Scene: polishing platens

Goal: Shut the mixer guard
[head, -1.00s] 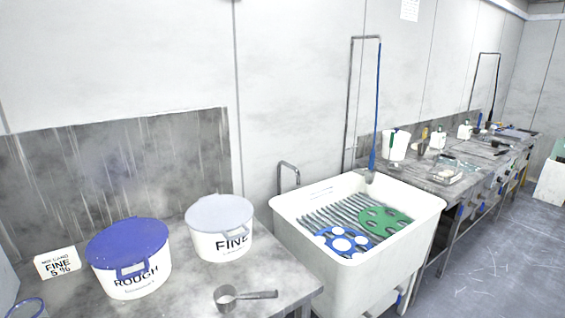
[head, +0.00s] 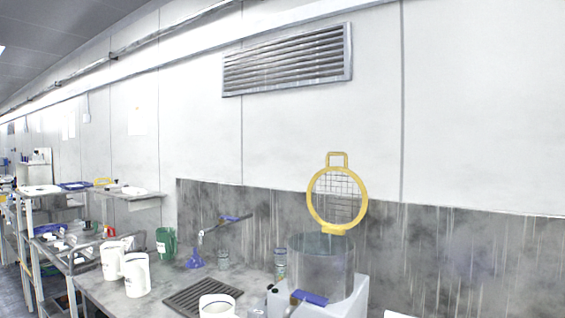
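The mixer guard (head: 311,209) is a round yellow frame with a wire grid and a handle loop at its top. It stands raised, roughly upright, above the back of the mixer's clear tub (head: 322,262), so the guard is open. The mixer's pale housing (head: 350,302) sits at the lower middle right, with a blue part at its front, and is cut by the bottom edge. The inside of the tub is hard to make out. My gripper is not in view.
White jugs (head: 137,275) and a dark drain grate (head: 203,297) lie left of the mixer on the bench. A green container (head: 166,244) and a blue funnel (head: 195,259) stand behind them. A wall shelf (head: 128,194) and racks are farther left.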

